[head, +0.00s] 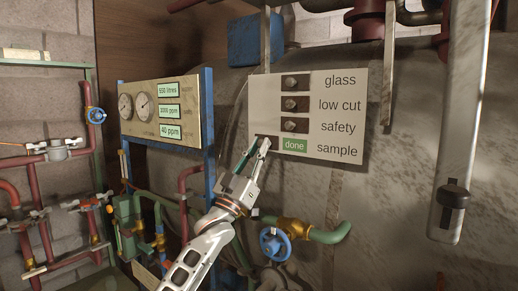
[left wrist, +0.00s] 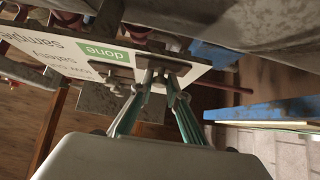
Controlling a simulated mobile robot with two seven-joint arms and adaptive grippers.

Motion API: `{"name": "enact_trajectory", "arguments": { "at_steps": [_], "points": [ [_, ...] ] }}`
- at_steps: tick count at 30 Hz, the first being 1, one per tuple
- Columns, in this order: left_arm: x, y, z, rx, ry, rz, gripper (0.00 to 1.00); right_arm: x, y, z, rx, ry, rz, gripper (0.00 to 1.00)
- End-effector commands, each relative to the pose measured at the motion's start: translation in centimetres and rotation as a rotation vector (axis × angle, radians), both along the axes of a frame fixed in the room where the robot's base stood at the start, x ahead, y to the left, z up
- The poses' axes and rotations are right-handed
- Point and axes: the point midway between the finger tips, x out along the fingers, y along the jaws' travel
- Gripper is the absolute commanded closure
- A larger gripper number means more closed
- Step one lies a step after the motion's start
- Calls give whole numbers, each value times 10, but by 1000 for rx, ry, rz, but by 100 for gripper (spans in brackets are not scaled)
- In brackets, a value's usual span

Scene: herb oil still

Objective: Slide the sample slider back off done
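A pale panel (head: 343,90) carries rows marked glass, low cut, safety and sample. In the sample row a green "done" label (head: 294,145) is uncovered; it also shows upside down in the left wrist view (left wrist: 104,52). The sample slider lies left of the label, largely hidden by my left gripper (head: 259,145). In the left wrist view, the left gripper's fingertips (left wrist: 161,76) are drawn close together at the panel, seemingly around the slider's knob; the contact is partly hidden. My right gripper is not in view.
Dark sliders for glass (head: 291,83), low cut (head: 291,104) and safety (head: 295,125) sit above. A gauge board (head: 166,112) on a blue frame stands left. A blue valve wheel (head: 274,244) and green pipe (head: 330,236) lie below the panel.

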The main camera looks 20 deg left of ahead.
Motion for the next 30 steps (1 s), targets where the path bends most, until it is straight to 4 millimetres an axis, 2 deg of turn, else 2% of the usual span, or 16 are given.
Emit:
{"name": "enact_trajectory", "arguments": {
  "at_steps": [4, 8, 12, 15, 26, 27, 28, 30],
  "points": [
    [-6, -15, 3, -2, -2, -4, 100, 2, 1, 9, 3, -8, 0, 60],
    [-17, -45, 6, -5, -2, -7, 100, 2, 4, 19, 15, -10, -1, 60],
    [-27, -73, 4, -4, -2, -4, 100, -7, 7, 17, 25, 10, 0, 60],
    [-31, -85, 3, -2, -1, -1, 100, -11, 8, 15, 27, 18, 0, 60],
    [-33, -90, 0, 1, -1, -3, 100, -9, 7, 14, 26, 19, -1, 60],
    [-33, -91, 0, 1, -1, -3, 74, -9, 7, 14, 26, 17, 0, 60],
    [-33, -91, 0, 1, -1, -3, 68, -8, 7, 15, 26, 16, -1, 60],
    [-33, -90, 0, 0, -1, -2, 68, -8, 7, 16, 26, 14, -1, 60]
  ]
}}
